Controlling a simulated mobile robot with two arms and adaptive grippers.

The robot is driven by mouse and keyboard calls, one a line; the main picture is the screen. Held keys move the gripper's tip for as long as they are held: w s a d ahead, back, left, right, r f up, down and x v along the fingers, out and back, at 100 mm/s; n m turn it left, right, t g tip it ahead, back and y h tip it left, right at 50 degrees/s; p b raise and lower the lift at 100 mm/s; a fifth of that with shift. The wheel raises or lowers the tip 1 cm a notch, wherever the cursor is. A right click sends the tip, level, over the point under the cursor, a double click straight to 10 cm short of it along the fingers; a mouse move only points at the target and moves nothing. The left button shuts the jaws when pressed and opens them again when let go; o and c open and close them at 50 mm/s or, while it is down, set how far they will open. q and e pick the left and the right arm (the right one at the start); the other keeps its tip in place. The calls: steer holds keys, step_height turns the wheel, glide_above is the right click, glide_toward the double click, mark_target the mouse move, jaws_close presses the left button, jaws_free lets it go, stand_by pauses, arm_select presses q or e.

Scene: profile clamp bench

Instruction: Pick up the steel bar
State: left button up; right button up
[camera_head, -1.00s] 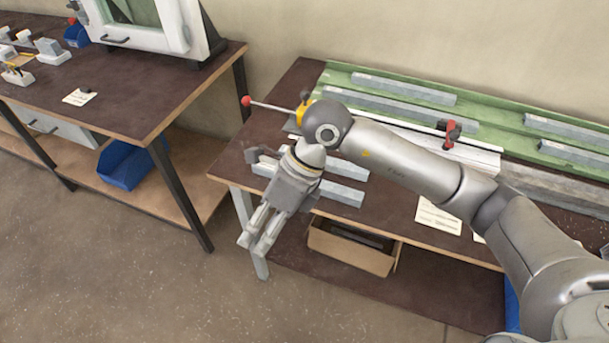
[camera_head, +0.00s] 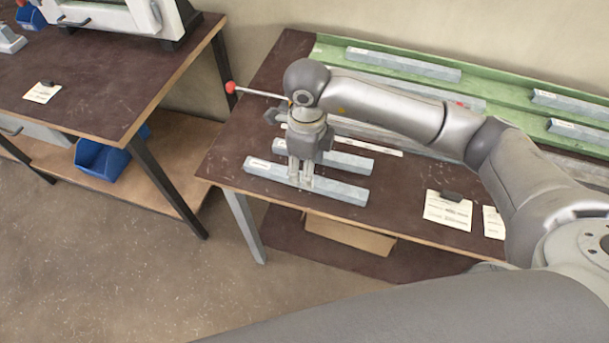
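Two steel bars lie on the brown bench top near its front left corner. The front bar (camera_head: 340,189) lies nearly parallel to the bench edge. The second bar (camera_head: 350,162) lies just behind it. My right gripper (camera_head: 302,184) points down at the middle of the front bar, with its fingertips at the bar's height. The two fingers show apart with a narrow gap. Whether they touch the bar cannot be told. The gripper hides part of both bars. My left gripper is not in view.
A clamp lever with a red knob (camera_head: 230,87) sticks out behind my gripper. A green tray (camera_head: 490,85) with several bars runs along the back. Paper notes (camera_head: 447,211) lie at right. A cardboard box (camera_head: 348,235) stands below. Another bench (camera_head: 100,85) is at left.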

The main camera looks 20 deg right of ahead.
steer(key=shift+w+f, duration=0.1)
steer(key=shift+f, duration=0.25)
step_height(320, 180, down, 4)
steer(key=shift+w+d+r+p, duration=0.15)
steer(key=shift+r+p, duration=0.05)
steer(key=shift+p, duration=0.75)
steer(key=shift+f, duration=0.6)
steer(key=shift+w, duration=0.1)
steer(key=shift+c, duration=0.9)
steer(key=c, duration=0.9)
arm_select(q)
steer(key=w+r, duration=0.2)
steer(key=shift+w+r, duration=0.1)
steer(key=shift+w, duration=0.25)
arm_select(e)
jaws_close()
